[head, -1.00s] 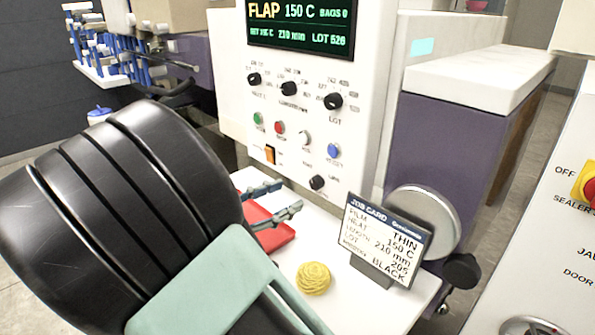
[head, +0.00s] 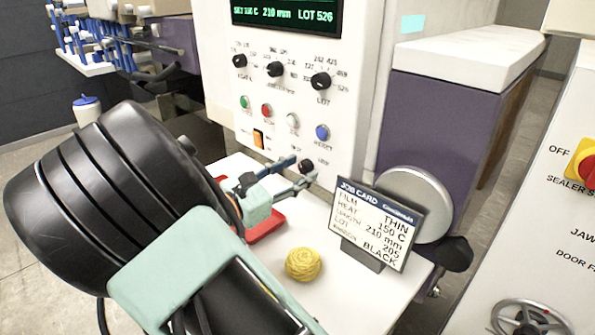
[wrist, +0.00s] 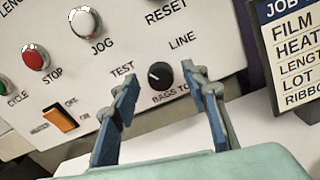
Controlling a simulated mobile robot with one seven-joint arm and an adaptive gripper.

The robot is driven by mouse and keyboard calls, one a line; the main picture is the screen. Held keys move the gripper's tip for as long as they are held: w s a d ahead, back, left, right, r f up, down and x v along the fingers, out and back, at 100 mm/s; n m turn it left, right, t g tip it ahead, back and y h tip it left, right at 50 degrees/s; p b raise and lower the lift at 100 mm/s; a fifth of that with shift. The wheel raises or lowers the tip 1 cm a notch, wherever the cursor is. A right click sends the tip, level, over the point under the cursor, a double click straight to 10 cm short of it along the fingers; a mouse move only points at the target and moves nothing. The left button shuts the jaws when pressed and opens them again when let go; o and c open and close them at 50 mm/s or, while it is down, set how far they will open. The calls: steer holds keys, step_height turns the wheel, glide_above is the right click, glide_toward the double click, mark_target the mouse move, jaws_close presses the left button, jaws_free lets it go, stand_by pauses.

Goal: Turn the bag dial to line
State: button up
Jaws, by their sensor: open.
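The bag dial (wrist: 161,75) is a small black knob low on the white panel, between the words TEST and LINE in the wrist view. A pale mark shows on its left part; its exact setting is hard to read. In the head view the dial (head: 307,166) is at the panel's bottom edge, close to the fingertips. My gripper (wrist: 159,73) is open, with one blue-grey finger to either side of the dial in the picture. In the head view my gripper (head: 286,174) reaches toward the panel. Whether the fingers touch the dial cannot be told.
An orange switch (wrist: 61,118), a red stop button (wrist: 36,57) and a white jog button (wrist: 84,22) are nearby on the panel. The job card (head: 378,224) stands to the right. A yellow ball (head: 303,264) and a red tray (head: 266,228) are on the white surface.

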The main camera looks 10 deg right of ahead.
steer(key=shift+w+d, duration=0.1)
steer(key=shift+c, duration=0.7)
jaws_close()
steer(key=shift+m, duration=0.3)
steer(key=m+b, duration=0.1)
steer(key=m, duration=0.1)
steer(key=m+b, duration=0.1)
steer(key=m, duration=0.1)
steer(key=m+b, duration=0.1)
steer(key=m, duration=0.1)
steer(key=shift+f+b, duration=0.25)
steer(key=shift+b, duration=0.15)
steer(key=m+b, duration=0.2)
steer(key=m, duration=0.1)
steer(key=shift+d+b, duration=0.1)
steer(key=shift+b, duration=0.3)
steer(key=shift+m+b, duration=0.9)
steer(key=shift+m, duration=0.3)
steer(key=shift+r, duration=0.1)
